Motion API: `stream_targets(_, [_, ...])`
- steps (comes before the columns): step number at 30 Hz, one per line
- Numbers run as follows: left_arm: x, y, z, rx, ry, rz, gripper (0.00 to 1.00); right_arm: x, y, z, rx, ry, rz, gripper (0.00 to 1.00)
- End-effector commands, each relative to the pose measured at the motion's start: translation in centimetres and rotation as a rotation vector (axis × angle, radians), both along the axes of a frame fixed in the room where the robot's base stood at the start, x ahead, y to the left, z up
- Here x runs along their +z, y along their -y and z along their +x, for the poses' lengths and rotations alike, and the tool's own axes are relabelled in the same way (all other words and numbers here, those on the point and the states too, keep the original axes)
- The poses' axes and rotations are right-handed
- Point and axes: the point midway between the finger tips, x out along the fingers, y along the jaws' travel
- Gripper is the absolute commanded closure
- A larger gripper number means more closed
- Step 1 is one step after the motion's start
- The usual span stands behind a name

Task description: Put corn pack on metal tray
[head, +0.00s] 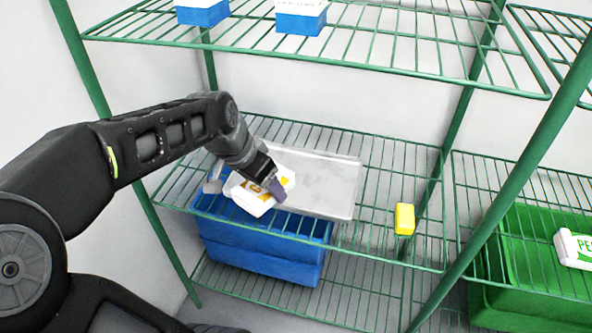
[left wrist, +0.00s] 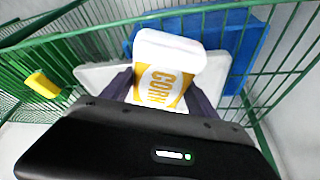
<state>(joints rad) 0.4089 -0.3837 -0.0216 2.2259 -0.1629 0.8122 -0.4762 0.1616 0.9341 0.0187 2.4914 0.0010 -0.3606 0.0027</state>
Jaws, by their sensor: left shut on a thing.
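The corn pack (head: 250,197) is white with yellow print. It is tilted at the left end of the metal tray (head: 335,182) on the middle wire shelf. My left gripper (head: 272,186) is shut on the pack. In the left wrist view the corn pack (left wrist: 165,75) sits between the two fingers (left wrist: 160,92), its CORN label showing, with part of the pale tray (left wrist: 92,74) behind it. I cannot tell whether the pack touches the tray. My right gripper is not in view.
A yellow block (head: 404,219) stands on the same shelf to the right. A blue crate (head: 262,250) is below the shelf. A green crate (head: 520,300) with a white pack (head: 575,248) is at the lower right. Blue-and-white packs (head: 301,18) are on the upper shelf.

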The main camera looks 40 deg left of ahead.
Motion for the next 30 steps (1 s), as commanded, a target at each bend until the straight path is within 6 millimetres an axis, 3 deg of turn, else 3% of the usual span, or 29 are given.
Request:
stream_targets(6, [-0.2, 0.4, 6.4, -0.003, -0.001, 0.0, 0.88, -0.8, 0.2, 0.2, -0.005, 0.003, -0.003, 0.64])
stream_targets(10, [-0.1, 0.5, 8.9, 0.0, 0.002, 0.0, 0.88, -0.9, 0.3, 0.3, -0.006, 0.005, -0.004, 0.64])
stream_targets(26, [0.0, 0.6, 10.6, 0.0, 0.002, 0.0, 0.88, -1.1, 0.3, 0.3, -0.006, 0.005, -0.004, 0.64])
stream_targets(30, [-2.2, 0.6, 10.8, 0.002, -0.001, -0.001, 0.88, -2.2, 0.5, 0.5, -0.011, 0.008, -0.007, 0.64])
